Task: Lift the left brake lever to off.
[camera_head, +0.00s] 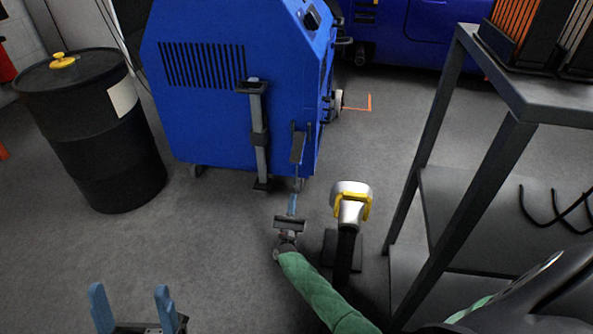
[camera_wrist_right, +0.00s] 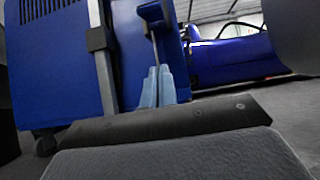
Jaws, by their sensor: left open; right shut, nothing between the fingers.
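The blue dynamometer cabinet (camera_head: 215,95) stands at the back centre. A dark lever-like part (camera_head: 298,148) hangs at its right front edge, roughly upright, with a flat dark grip; it also shows at the top of the right wrist view (camera_wrist_right: 152,12). I cannot tell its exact setting. My right gripper (camera_head: 292,204) is shut and empty, its blue fingertips just below that part in the picture. The shut fingers (camera_wrist_right: 158,86) point towards it in the right wrist view; contact cannot be told. My left gripper (camera_head: 131,300) is open and empty at the bottom left, away from the cabinet.
A grey upright bar (camera_head: 260,135) stands against the cabinet front. A silver and yellow device (camera_head: 350,200) on a black post stands right of my right gripper. A grey shelf rack (camera_head: 440,190) fills the right side. A black drum (camera_head: 95,130) stands left. Floor between is clear.

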